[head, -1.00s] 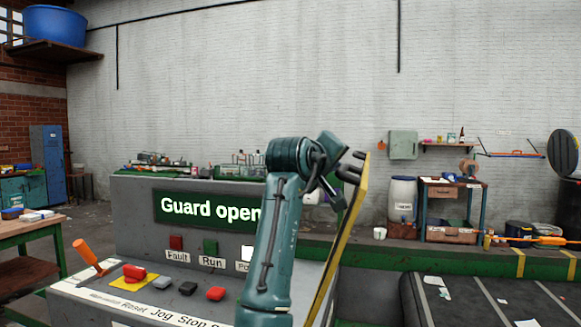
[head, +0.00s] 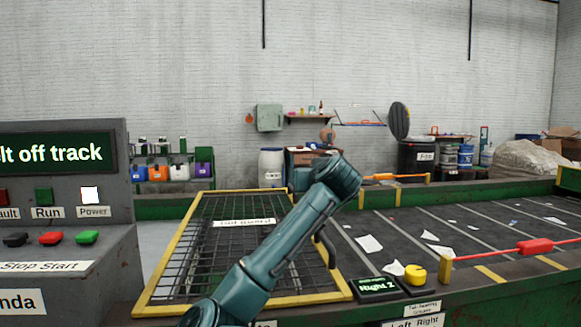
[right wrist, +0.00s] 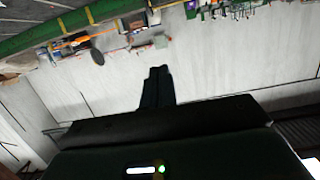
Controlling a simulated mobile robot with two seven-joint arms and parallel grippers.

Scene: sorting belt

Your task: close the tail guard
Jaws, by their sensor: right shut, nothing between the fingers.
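The tail guard (head: 205,262), a dark mesh panel in a yellow frame, lies flat over the belt's tail end in the head view, with its label facing up. My right arm crosses over its right part and hides some of it. In the right wrist view my right gripper (right wrist: 158,84) points away with its fingers together and nothing between them. In the head view its fingers cannot be made out clearly. My left gripper is in neither view. The console display (head: 55,153) shows text ending "lt off track".
Console buttons, including a green one (head: 87,237), stand at the left. Right of the guard are a small screen (head: 379,286), a yellow knob (head: 415,273) and the dark belt (head: 460,222) with paper scraps.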

